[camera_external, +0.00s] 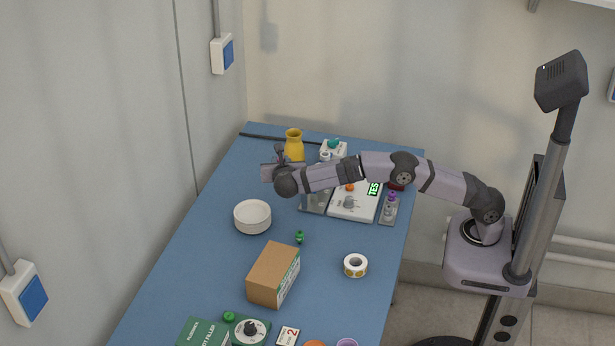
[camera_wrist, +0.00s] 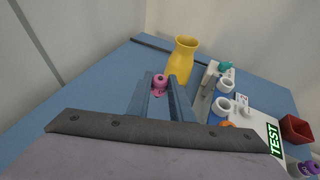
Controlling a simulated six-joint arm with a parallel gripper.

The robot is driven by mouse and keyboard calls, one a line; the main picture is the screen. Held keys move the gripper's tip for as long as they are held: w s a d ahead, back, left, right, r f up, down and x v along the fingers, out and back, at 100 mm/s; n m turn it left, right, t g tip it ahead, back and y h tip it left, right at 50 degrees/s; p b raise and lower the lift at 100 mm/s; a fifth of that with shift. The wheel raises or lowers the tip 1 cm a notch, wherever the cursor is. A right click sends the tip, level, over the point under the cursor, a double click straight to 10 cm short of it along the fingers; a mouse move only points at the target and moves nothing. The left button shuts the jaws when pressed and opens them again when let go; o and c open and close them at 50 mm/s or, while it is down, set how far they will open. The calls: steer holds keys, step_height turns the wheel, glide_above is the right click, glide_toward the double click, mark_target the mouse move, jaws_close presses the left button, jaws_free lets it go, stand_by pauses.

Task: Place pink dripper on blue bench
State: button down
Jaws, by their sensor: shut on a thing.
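The pink dripper (camera_wrist: 159,83) is small and knobbed, and shows between my fingertips in the wrist view. My gripper (camera_wrist: 161,88) is shut on it. In the external view my gripper (camera_external: 272,168) is over the far left part of the blue bench (camera_external: 195,255), left of the yellow vase (camera_external: 293,146). The dripper cannot be made out there. The bench top also shows in the wrist view (camera_wrist: 95,92). I cannot tell whether the dripper touches the bench.
White bowls (camera_external: 252,217), a small green dripper (camera_external: 299,237), a cardboard box (camera_external: 274,275) and a tape roll (camera_external: 355,265) stand nearer. A white test board (camera_external: 352,203) lies under my arm; a red container (camera_wrist: 296,130) is at right. The bench's left side is clear.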

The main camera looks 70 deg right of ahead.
steer(key=shift+f+p, duration=0.35)
steer(key=shift+f, duration=4.4)
steer(key=shift+f, duration=0.2)
steer(key=c, duration=1.6)
jaws_free()
steer(key=shift+r, duration=0.1)
steer(key=shift+r, duration=0.15)
steer(key=b+v, duration=0.1)
steer(key=v, duration=1.1)
